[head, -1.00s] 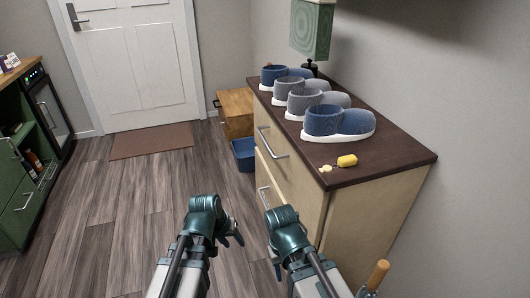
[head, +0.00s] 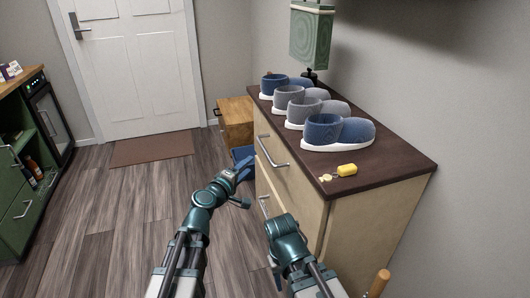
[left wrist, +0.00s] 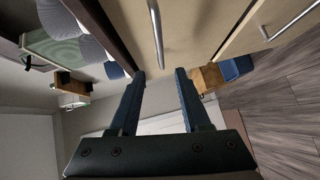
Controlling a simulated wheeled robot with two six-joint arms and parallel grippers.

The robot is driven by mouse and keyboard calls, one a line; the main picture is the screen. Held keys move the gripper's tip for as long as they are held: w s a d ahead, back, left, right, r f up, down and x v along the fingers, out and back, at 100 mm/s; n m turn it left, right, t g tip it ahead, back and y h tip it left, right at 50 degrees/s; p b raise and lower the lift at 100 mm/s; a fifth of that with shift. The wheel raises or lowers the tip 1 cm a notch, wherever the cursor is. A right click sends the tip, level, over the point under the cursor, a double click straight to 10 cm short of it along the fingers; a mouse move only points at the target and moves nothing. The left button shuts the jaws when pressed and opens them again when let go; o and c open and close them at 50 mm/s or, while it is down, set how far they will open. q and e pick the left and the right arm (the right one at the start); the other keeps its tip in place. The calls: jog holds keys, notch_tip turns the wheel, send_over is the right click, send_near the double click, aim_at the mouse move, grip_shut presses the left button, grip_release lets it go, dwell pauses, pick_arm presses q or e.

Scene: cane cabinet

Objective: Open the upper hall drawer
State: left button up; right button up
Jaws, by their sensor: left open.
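The hall cabinet has a dark top (head: 400,165) and pale fronts. Its upper drawer (head: 284,177) looks shut, with a metal bar handle (head: 272,152). That handle (left wrist: 156,35) also shows in the left wrist view, beyond the fingertips and roughly in line with the gap between them. My left gripper (head: 246,182) is open and empty, in front of the cabinet and apart from the handle. Its two fingers (left wrist: 160,74) show apart in the left wrist view. My right gripper (head: 283,238) is low by the cabinet's near end; its fingers are mostly hidden.
A lower handle (head: 264,205) is partly behind my left gripper. Several shoes (head: 338,132) and a yellow-tagged key item (head: 346,170) lie on the top. A blue bin (head: 243,155) and wooden box (head: 236,118) stand beyond. Floor (head: 130,205) to the left is clear.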

aim_at(265, 150)
pick_arm(q)
jog(key=b+x, duration=0.2)
jog(key=x, duration=1.1)
jog(key=shift+w+d+f, duration=0.1)
jog(key=shift+w+d, duration=0.15)
jog(key=shift+w, duration=0.05)
grip_shut()
dwell(0.8)
